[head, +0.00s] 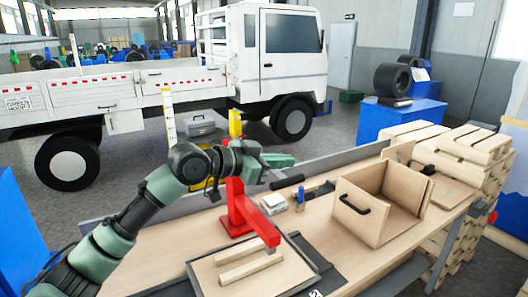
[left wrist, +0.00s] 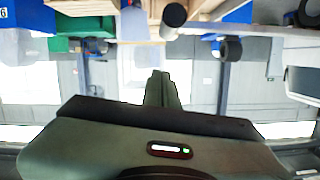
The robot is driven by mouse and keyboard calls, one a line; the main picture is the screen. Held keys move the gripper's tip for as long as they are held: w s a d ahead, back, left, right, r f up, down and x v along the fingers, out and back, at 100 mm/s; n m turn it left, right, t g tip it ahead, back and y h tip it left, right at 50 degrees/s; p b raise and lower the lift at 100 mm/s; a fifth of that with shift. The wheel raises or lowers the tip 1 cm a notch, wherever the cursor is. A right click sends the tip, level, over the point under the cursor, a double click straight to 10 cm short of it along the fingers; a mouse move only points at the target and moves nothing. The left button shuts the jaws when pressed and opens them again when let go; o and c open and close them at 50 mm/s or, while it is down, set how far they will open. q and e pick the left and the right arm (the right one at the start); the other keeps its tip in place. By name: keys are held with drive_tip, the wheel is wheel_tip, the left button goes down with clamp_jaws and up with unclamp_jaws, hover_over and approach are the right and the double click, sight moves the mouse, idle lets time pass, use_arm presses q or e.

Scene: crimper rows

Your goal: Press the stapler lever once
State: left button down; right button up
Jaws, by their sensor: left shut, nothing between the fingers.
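The red stapler (head: 238,207) stands upright on the wooden workbench, with a red arm (head: 262,222) reaching forward over a board. A black cylindrical grip (head: 287,182) shows just right of the stapler's column and looks like its lever handle; the join is hidden. My left gripper (head: 280,160) is shut and empty, above and slightly behind that grip, apart from it in the picture. The shut fingers (left wrist: 163,88) show in the left wrist view, with a dark round end (left wrist: 174,14) beyond them at the top. My right gripper is in neither view.
Two wooden strips (head: 250,268) lie on a dark-edged board in front of the stapler. Small tools and a block (head: 274,203) lie to its right, then an open wooden box (head: 372,210) with a black handle. Stacked wood stands at the bench's right end.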

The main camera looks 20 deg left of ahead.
sight(281, 182)
use_arm(q)
drive_tip(key=f, duration=0.2)
drive_tip(key=shift+w+a+f+p, duration=0.1)
drive_tip(key=shift+w+f+p, duration=0.1)
drive_tip(key=shift+f+p, duration=0.15)
drive_tip(key=shift+a+f, duration=0.25)
drive_tip(key=shift+f, duration=0.4)
drive_tip(key=shift+d, duration=0.1)
drive_tip(key=shift+f, duration=0.1)
